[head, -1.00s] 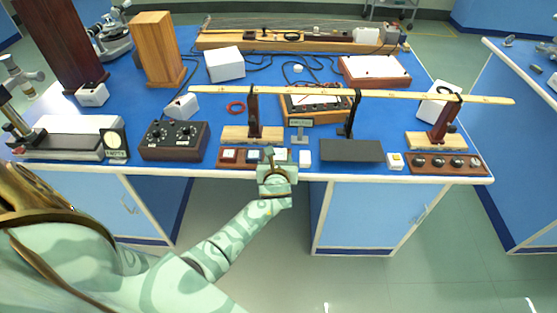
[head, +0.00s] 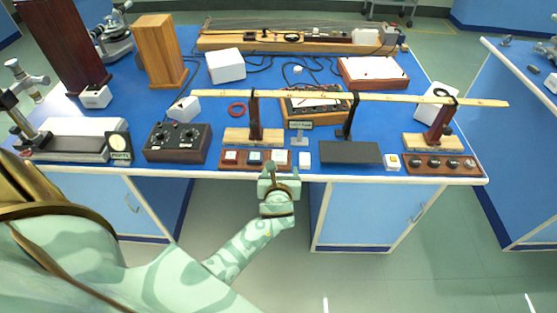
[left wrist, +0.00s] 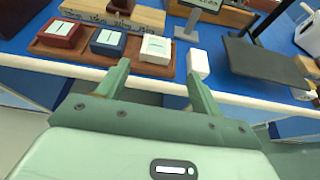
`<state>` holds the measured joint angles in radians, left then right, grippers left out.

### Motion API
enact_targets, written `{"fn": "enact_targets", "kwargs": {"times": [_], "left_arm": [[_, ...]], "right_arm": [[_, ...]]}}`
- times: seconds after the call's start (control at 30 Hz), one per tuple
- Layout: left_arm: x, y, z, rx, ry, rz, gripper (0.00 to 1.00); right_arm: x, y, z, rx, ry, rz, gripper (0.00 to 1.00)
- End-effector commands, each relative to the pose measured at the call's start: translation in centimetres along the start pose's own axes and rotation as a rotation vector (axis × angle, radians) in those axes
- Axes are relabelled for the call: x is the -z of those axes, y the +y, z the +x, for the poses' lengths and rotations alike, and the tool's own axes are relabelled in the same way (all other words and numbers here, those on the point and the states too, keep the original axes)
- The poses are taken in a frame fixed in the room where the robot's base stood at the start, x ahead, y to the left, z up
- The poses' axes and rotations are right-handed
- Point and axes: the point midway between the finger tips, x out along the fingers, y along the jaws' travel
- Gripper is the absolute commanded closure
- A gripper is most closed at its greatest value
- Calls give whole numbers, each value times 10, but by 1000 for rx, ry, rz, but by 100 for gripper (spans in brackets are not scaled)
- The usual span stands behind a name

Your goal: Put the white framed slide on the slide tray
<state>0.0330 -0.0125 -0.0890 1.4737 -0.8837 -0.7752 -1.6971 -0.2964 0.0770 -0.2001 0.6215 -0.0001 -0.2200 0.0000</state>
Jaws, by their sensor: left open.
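The slide tray (head: 236,167) is a brown wooden strip at the bench's front edge; it also shows in the left wrist view (left wrist: 84,54). The white framed slide (left wrist: 157,49) sits at its right end, beside a blue framed slide (left wrist: 108,42) and a red framed slide (left wrist: 62,33). In the head view, the white framed slide (head: 281,156) looks flat on the tray. My left gripper (head: 281,171) is open and empty, just in front of the tray. In the left wrist view its fingers (left wrist: 159,74) are apart, short of the white slide. My right gripper is out of view.
A small white block (head: 305,160) stands just right of the tray. A dark flat plate (head: 350,152) lies further right. A wooden block with a post (head: 252,136) stands behind the tray, carrying a long wooden rule (head: 385,97). The floor in front is free.

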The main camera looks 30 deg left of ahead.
Motion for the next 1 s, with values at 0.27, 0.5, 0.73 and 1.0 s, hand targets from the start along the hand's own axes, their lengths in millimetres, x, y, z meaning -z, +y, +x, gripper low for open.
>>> {"fn": "enact_targets", "kwargs": {"times": [0.27,0.5,0.73,1.0], "left_arm": [[-3,2,-47,-5,-5,0,33],[-3,2,-53,-6,-7,0,33],[49,4,-53,22,110,-140,33],[310,70,-132,-300,700,-1086,33]], "right_arm": [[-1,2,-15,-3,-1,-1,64],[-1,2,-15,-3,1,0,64],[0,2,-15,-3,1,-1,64],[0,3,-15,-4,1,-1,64]]}}
